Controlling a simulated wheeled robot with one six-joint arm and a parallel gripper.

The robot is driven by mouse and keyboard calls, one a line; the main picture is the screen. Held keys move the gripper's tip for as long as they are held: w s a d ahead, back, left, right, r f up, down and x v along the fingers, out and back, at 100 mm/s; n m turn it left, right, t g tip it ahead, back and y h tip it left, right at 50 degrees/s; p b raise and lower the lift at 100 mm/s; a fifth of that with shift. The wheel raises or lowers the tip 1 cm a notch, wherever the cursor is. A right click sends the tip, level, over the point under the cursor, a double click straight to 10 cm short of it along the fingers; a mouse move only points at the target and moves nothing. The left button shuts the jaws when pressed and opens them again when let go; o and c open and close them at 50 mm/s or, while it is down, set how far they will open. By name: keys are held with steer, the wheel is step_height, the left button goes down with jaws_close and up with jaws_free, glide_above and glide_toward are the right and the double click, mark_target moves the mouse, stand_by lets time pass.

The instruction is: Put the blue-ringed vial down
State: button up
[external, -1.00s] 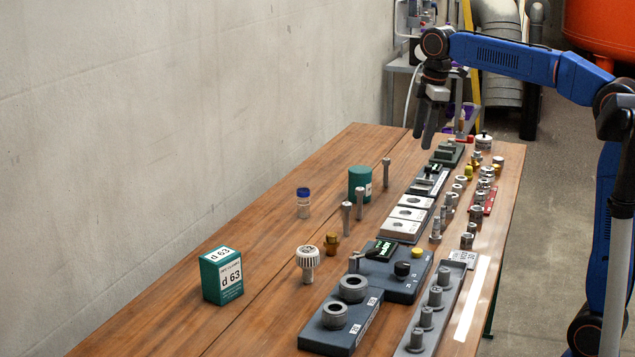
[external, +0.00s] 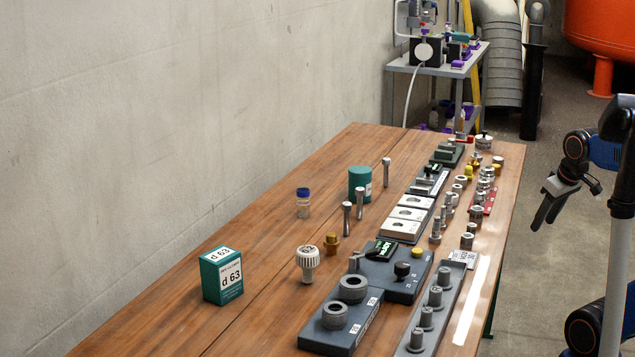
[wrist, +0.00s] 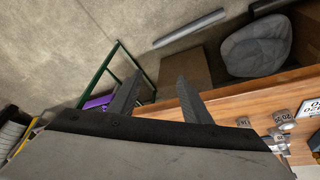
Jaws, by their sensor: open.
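The blue-ringed vial (external: 303,203) stands upright on the wooden table (external: 272,255), left of the green cylinder. It is clear with a blue top, and nothing touches it. My gripper (external: 541,216) is off the table's right side, above the floor, far from the vial. Its two dark fingers are apart and empty; they also show in the wrist view (wrist: 155,97). The vial is not in the wrist view.
A green box marked d 63 (external: 222,276), a green cylinder (external: 360,184) and several upright metal pins stand near the vial. Grey fixture blocks (external: 341,320) and fittings crowd the table's right side. The table's left part is mostly clear.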

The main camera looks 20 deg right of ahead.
steer(key=s+d+f+m, duration=0.1)
steer(key=s+f+m, duration=0.1)
steer(key=s+f, duration=0.2)
steer(key=shift+d+f, duration=0.25)
steer(key=shift+f, duration=0.05)
